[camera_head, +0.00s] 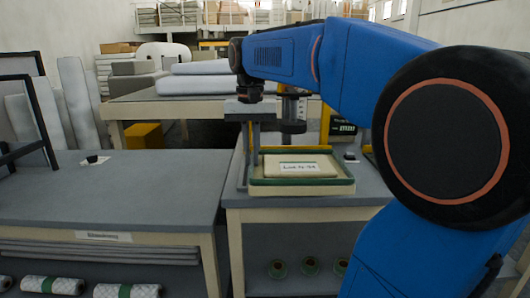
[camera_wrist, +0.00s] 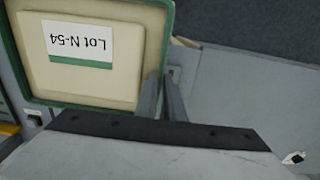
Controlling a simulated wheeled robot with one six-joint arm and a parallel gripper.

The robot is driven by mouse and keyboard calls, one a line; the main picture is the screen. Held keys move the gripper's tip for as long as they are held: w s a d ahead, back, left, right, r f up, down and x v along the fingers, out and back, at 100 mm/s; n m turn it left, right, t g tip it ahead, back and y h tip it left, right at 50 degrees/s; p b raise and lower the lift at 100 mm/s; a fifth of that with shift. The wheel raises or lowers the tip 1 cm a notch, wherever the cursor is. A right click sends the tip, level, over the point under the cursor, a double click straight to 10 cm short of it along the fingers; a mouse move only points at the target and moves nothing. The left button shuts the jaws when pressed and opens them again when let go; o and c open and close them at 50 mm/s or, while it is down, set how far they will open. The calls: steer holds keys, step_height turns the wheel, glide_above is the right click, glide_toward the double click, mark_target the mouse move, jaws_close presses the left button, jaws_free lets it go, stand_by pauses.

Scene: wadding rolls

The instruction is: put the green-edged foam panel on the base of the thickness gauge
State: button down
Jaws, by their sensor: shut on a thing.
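The green-edged foam panel (camera_head: 300,175) is a cream slab with a green border and a white label reading "Lot N-54". It lies level at the front of the right table. My gripper (camera_head: 248,178) points down and is shut on its left edge in the head view. In the wrist view, the panel (camera_wrist: 100,85) fills the upper left, and my gripper's fingers (camera_wrist: 163,95) are at its right edge. The thickness gauge (camera_head: 291,110) stands behind the panel, partly hidden by my arm. Its base is not clearly seen, and I cannot tell whether the panel touches it.
A grey table (camera_head: 100,200) stands at the left, with a small black object (camera_head: 93,159) on it. A dark display with green digits (camera_head: 343,126) is at the right, behind my arm. White wadding (camera_head: 200,84) lies on a back table. The left table's middle is clear.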

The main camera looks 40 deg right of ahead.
steer(key=shift+w+d+f, duration=0.6)
steer(key=shift+w+d, duration=0.7)
steer(key=shift+w, duration=0.65)
steer(key=shift+w+d+f, duration=0.55)
steer(key=shift+w+d, duration=0.8)
steer(key=shift+w, duration=0.55)
steer(key=shift+w+d+f, duration=0.6)
steer(key=shift+w+d, duration=0.7)
steer(key=shift+w, duration=0.65)
steer(key=c, duration=1.8)
jaws_free()
steer(key=shift+f, duration=0.1)
steer(key=shift+c, duration=0.2)
step_height(320, 180, up, 12)
